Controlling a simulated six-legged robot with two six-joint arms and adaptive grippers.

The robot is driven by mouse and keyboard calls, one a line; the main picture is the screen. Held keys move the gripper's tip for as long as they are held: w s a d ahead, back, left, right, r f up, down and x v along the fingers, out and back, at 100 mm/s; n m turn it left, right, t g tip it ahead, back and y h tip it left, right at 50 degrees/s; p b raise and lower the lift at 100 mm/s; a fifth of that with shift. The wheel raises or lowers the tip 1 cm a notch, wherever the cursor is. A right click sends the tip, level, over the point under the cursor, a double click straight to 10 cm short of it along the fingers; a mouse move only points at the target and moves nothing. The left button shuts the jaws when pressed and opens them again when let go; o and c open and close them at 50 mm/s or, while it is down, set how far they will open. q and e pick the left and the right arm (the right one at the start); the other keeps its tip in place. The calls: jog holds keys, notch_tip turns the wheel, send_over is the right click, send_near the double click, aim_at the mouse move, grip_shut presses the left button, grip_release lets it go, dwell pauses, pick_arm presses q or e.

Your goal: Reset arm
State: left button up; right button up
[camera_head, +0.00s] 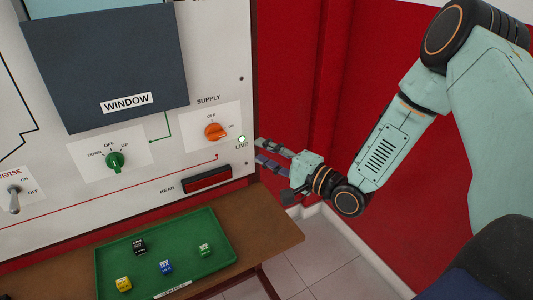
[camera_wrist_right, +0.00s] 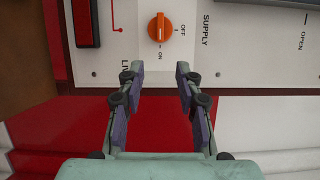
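My right gripper (camera_head: 259,151) is at the right edge of the white trainer panel (camera_head: 70,190), beside the lit LIVE lamp (camera_head: 242,139). In the right wrist view the gripper (camera_wrist_right: 155,72) is open, with nothing between its fingers. The orange SUPPLY knob (camera_head: 215,131) is apart from the fingers and lies toward ON. The knob also shows in the wrist view (camera_wrist_right: 160,27), beyond the fingertips. My left gripper is not in view.
A green tray (camera_head: 215,262) with several small coloured blocks is on a brown bench (camera_head: 262,226). The panel also carries a green WINDOW knob (camera_head: 115,160), a dark window plate (camera_head: 100,60), a toggle switch (camera_head: 14,198) and a red REAR lamp (camera_head: 207,179). A red wall (camera_head: 300,60) stands behind.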

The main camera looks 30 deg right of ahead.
dwell(0.3)
jog(key=s+a+f+n+g+h+b, duration=0.1)
jog(key=s+f+n+g+h, duration=0.1)
jog(key=s+f+n+g, duration=0.5)
jog(key=s+a+f+n+g+h, duration=0.1)
jog(key=s+f+h, duration=0.25)
jog(key=f, duration=0.75)
pick_arm(q)
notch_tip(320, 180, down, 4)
jog(key=b, duration=0.3)
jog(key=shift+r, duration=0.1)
pick_arm(e)
jog(key=s+a+f+n+g+h, duration=0.1)
jog(key=s+f+g, duration=0.3)
jog(key=s, duration=0.9)
jog(key=s+a+f+n+g+h, duration=0.1)
jog(key=s+f+n+g, duration=0.2)
jog(key=s, duration=0.9)
notch_tip(320, 180, down, 4)
jog(key=shift+s+r+n+g, duration=0.1)
jog(key=shift+s+n+g, duration=0.3)
jog(key=shift+g, duration=0.3)
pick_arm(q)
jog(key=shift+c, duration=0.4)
